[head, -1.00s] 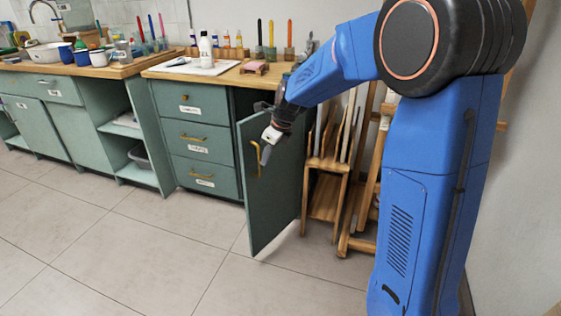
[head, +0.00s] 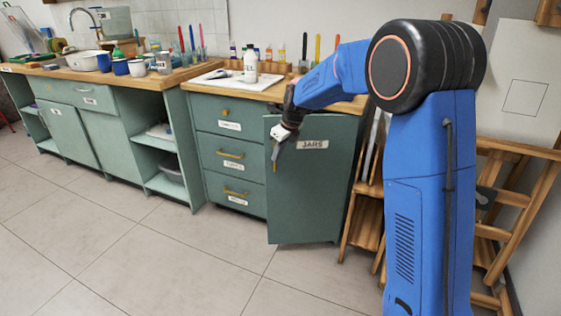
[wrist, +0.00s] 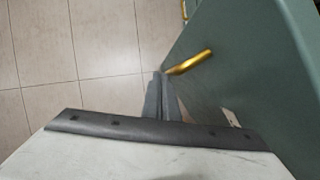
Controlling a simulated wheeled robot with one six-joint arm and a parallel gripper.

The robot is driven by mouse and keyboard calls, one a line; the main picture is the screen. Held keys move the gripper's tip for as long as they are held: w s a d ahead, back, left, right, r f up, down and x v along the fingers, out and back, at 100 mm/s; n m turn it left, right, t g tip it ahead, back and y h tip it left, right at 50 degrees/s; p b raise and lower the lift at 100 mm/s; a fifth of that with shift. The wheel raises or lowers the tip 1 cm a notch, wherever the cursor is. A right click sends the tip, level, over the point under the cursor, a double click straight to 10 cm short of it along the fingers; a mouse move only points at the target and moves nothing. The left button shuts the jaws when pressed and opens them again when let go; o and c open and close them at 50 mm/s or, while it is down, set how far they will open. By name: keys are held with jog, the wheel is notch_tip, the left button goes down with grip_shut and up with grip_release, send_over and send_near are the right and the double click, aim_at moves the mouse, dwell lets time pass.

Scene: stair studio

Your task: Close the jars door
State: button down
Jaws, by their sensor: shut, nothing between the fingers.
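The green jars door (head: 315,200) bears a white JARS label (head: 312,144) and stands ajar, its handle side out in front of the drawer fronts. It also fills the right of the wrist view (wrist: 240,60). Its brass handle (wrist: 190,62) sticks out from the face; in the head view it is mostly hidden behind my gripper. My gripper (head: 275,153) is at the door's upper left, in front of its face. In the wrist view its fingers (wrist: 161,85) are together and empty, with the tips beside the handle's near end. I cannot tell whether they touch it.
Drawers (head: 230,155) with brass pulls stand left of the door, under a wooden worktop (head: 205,85) with a white bottle (head: 250,64) and brushes. A wooden rack (head: 362,215) and easel (head: 525,205) stand to the right. The tiled floor (head: 150,260) in front is clear.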

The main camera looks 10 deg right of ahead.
jog(key=w, duration=1.2)
jog(key=shift+d, duration=0.4)
